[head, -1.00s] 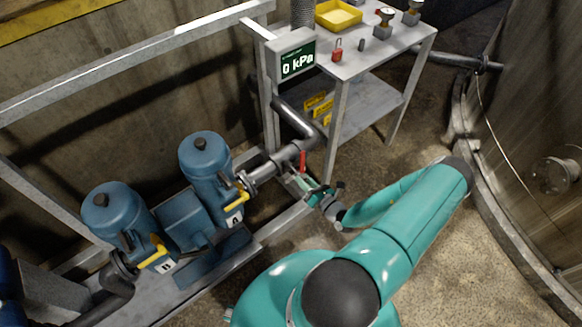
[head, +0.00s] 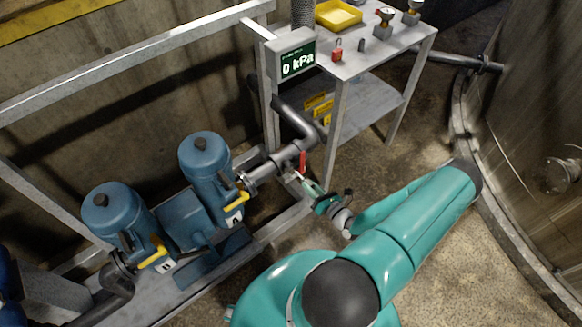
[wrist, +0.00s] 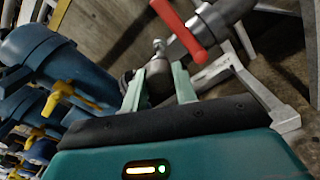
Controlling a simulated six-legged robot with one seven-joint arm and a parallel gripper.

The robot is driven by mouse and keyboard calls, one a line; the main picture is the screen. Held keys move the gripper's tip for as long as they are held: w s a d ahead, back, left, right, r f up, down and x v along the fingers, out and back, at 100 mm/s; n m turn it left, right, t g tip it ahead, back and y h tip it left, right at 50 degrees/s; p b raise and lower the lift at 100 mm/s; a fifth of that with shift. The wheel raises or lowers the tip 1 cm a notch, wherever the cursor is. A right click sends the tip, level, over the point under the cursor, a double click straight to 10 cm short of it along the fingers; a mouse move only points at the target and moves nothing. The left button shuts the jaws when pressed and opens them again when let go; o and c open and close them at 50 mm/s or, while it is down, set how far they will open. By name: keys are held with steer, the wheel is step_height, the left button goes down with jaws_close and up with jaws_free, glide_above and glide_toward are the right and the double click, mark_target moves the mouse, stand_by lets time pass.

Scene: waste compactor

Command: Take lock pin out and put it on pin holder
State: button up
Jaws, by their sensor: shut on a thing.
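My gripper (wrist: 159,88) has its two pale green fingers closed around a small grey metal piece (wrist: 158,72) with a rounded top, which looks like the lock pin. In the head view my gripper (head: 306,183) is low beside the pipe, just below the red valve handle (head: 302,161). The red handle (wrist: 180,29) stands close beyond the fingers in the wrist view. The pin is too small to make out in the head view. I cannot tell for sure which thing is the pin holder; a small dark grey peg (head: 361,45) stands on the metal table.
The metal table (head: 372,62) carries a yellow tray (head: 339,14), a red padlock (head: 337,50) and two gauges (head: 383,23). Its front leg stands close to my gripper. Two blue pumps (head: 205,165) are at left, and a pressure display (head: 293,59) reads 0 kPa.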

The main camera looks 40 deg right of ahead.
steer(key=shift+s, duration=0.85)
